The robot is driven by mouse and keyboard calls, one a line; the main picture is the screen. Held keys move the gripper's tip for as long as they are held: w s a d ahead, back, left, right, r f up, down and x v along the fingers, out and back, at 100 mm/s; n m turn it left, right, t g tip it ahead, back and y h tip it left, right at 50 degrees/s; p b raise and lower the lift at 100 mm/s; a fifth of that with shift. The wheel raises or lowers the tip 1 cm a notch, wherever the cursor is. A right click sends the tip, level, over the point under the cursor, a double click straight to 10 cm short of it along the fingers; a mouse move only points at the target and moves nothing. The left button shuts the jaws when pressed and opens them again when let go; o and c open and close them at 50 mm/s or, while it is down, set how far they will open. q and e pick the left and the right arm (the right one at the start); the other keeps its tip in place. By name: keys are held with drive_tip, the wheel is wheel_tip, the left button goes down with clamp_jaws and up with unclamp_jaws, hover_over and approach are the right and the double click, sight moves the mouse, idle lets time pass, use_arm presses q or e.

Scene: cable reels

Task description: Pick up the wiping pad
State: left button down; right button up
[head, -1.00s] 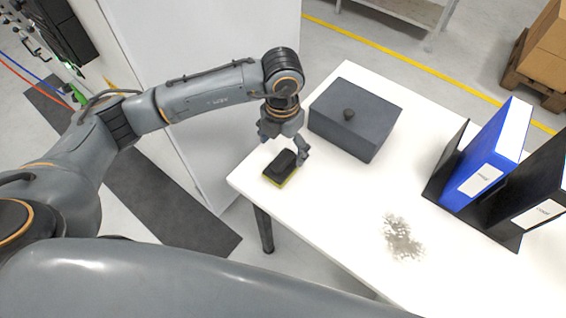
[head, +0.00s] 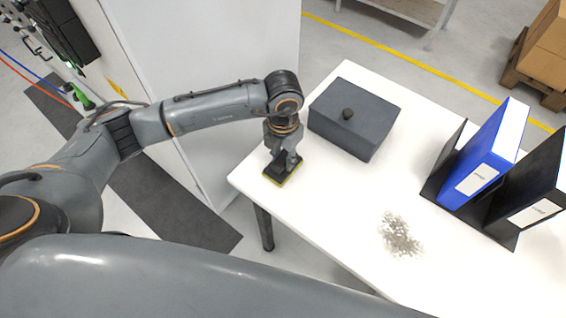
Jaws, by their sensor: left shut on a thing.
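The wiping pad (head: 281,174) is a dark block with a yellow-green underside, near the left corner of the white table (head: 330,220). My left gripper (head: 283,163) points down over it and is shut on its dark upper part, hiding some of it. The pad appears to be at the table surface; I cannot tell whether there is a gap under it. My right gripper is not in view.
A grey speckled patch of debris (head: 400,236) lies on the table. A blue binder (head: 487,155) and a black binder (head: 530,185) stand at the right. The table's middle is clear.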

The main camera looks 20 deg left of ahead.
use_arm(q)
drive_tip(key=shift+s, duration=0.1)
drive_tip(key=shift+r, duration=0.2)
wheel_tip(320, 180, up, 2)
drive_tip(key=shift+r, duration=0.1)
drive_tip(key=s+a+r+b, duration=0.1)
drive_tip(key=s+a+r, duration=0.1)
drive_tip(key=s+r, duration=0.3)
drive_tip(key=s+a+r+b, duration=0.1)
drive_tip(key=s+a+r, duration=0.1)
drive_tip(key=s+r, duration=0.3)
drive_tip(key=shift+s+a+r+b, duration=0.15)
drive_tip(key=shift+s+a+b, duration=0.2)
drive_tip(key=shift+s, duration=1.2)
